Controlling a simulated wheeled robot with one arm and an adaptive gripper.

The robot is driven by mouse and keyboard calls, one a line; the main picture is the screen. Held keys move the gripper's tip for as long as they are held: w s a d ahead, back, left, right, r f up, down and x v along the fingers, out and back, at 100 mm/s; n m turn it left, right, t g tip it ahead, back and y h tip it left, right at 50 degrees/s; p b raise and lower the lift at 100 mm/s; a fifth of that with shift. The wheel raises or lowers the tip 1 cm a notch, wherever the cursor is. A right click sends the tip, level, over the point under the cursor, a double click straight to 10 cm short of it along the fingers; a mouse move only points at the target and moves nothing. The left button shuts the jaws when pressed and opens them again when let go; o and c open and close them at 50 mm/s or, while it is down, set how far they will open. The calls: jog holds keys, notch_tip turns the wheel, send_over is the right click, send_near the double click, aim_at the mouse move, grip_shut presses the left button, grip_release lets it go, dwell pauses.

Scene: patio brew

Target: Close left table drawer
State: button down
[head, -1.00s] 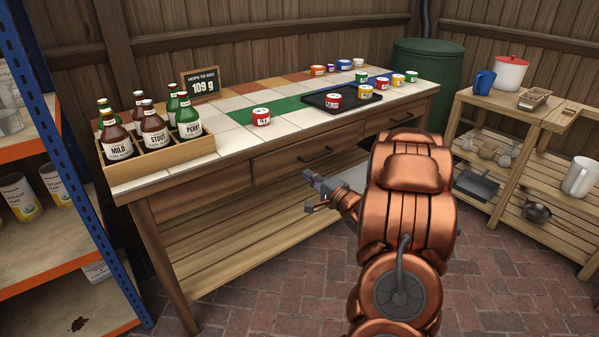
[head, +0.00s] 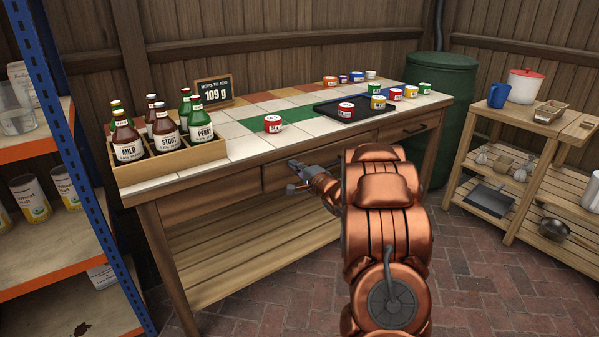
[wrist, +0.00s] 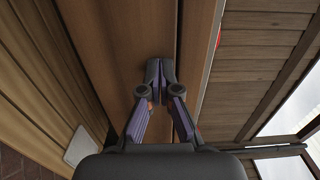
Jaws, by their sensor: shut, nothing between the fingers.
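The left table drawer (head: 272,178) is in the front of the wooden table, under the tiled top. In the head view its front looks about flush with the table's front; I cannot tell whether a small gap is left. My gripper (head: 292,164) is shut and empty, with its tips at the drawer front. In the wrist view my gripper (wrist: 159,72) has its fingertips together against or just short of a wooden front (wrist: 115,50); contact is unclear. My arm hides part of the drawer and its handle in the head view.
The right table drawer (head: 392,134) has a dark handle (head: 414,129). The tiled tabletop (head: 240,146) holds colored tins, a black tray (head: 338,113) and a bottle crate (head: 185,160). A blue-orange shelf (head: 85,165) stands left, a wooden stand (head: 466,135) right. Brick floor is clear in front.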

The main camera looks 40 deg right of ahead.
jog(key=shift+w, duration=0.1)
dwell(0.3)
jog(key=w+p, duration=0.2)
jog(key=p, duration=0.2)
jog(key=shift+w, duration=0.15)
jog(key=shift+r, duration=0.15)
jog(key=shift+p, duration=0.35)
jog(key=s+p, duration=0.3)
jog(key=s, duration=1.1)
jog(key=shift+s+a+f+p, duration=0.15)
jog(key=shift+f+p, duration=0.05)
jog(key=shift+p, duration=0.2)
